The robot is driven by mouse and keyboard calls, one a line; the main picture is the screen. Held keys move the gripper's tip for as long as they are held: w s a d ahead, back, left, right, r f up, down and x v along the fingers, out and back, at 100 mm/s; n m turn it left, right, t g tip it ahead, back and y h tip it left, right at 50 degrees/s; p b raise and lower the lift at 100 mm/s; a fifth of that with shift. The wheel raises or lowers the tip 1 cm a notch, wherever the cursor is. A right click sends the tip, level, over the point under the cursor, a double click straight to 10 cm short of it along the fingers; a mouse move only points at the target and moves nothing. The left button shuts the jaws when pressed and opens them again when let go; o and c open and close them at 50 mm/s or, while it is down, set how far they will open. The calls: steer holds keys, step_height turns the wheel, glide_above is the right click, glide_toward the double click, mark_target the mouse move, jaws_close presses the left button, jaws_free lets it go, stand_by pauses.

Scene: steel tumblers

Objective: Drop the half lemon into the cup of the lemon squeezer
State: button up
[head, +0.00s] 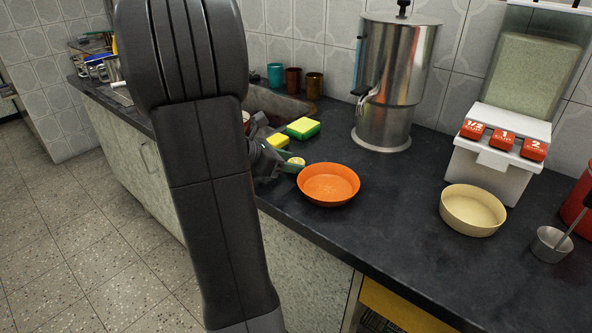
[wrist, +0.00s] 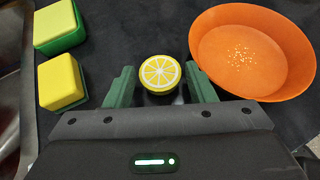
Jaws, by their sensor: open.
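The half lemon (wrist: 160,72) is yellow and lies cut face up on the dark counter. In the wrist view it sits between the tips of my open gripper (wrist: 160,79), with a gap showing on either side. In the head view the half lemon (head: 297,161) shows small beside the green fingers of my gripper (head: 291,162), left of an orange bowl. A small grey metal cup with a rod handle (head: 549,246) stands at the far right of the counter; it may be the lemon squeezer, but I cannot tell for sure.
The orange bowl (head: 328,184) stands close right of the half lemon. Yellow-green sponges (head: 302,128) lie behind it on the left. A cream bowl (head: 472,211), a steel urn (head: 391,85) and a white dispenser (head: 494,160) stand farther right. The counter between the bowls is clear.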

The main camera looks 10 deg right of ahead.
steer(key=shift+w+d+f, duration=0.1)
steer(key=shift+d+f, duration=0.05)
steer(key=shift+d, duration=0.1)
steer(key=c, duration=0.8)
step_height(320, 180, up, 10)
steer(key=p, duration=0.3)
